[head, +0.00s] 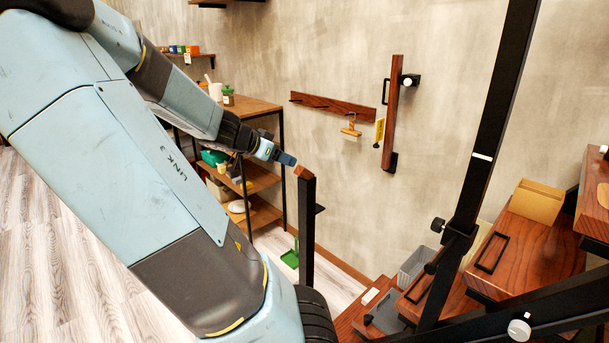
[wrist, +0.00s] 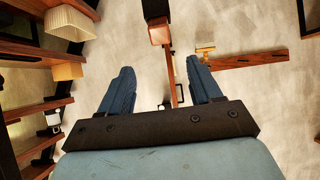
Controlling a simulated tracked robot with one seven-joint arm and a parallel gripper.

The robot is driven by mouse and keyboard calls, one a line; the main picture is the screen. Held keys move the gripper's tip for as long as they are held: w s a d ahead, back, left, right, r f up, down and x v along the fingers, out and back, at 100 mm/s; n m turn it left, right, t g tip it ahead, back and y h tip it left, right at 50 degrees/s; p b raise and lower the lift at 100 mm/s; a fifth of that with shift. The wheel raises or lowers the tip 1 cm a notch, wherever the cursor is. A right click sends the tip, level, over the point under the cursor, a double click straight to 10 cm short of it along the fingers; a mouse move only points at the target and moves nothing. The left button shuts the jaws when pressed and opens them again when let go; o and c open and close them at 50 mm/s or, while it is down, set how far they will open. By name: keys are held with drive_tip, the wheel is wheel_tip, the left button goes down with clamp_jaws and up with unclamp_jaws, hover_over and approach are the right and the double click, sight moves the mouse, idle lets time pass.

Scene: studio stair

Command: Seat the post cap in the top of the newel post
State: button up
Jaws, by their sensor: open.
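The newel post (head: 307,235) is a black upright post in the middle of the head view. The reddish-brown wooden post cap (head: 304,172) is at its top end; I cannot tell how deep it sits. My gripper (head: 287,159) is just left of and slightly above the cap, open and empty. In the wrist view the cap (wrist: 159,32) and the black post (wrist: 154,8) are at the top centre, beyond the two blue fingers (wrist: 160,82). The cap is not between the fingertips.
A shelf unit (head: 250,105) stands behind at the left. A wall rail with pegs (head: 330,104) and an upright wooden handrail (head: 393,115) are on the back wall. A tall black upright (head: 480,150) and wooden stair treads (head: 535,250) fill the right. Clear wall lies beyond the cap.

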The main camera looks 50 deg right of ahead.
sight(300, 166)
drive_tip(key=shift+x, duration=2.35)
drive_tip(key=shift+f, duration=0.15)
drive_tip(key=shift+x, duration=1.3)
drive_tip(key=shift+f+x, duration=0.25)
drive_tip(key=shift+x, duration=0.9)
drive_tip(key=shift+w+a, duration=0.1)
drive_tip(key=shift+w, duration=0.05)
drive_tip(key=shift+c, duration=0.5)
drive_tip(key=c, duration=1)
drive_tip(key=shift+r, duration=0.1)
drive_tip(key=shift+c, duration=0.2)
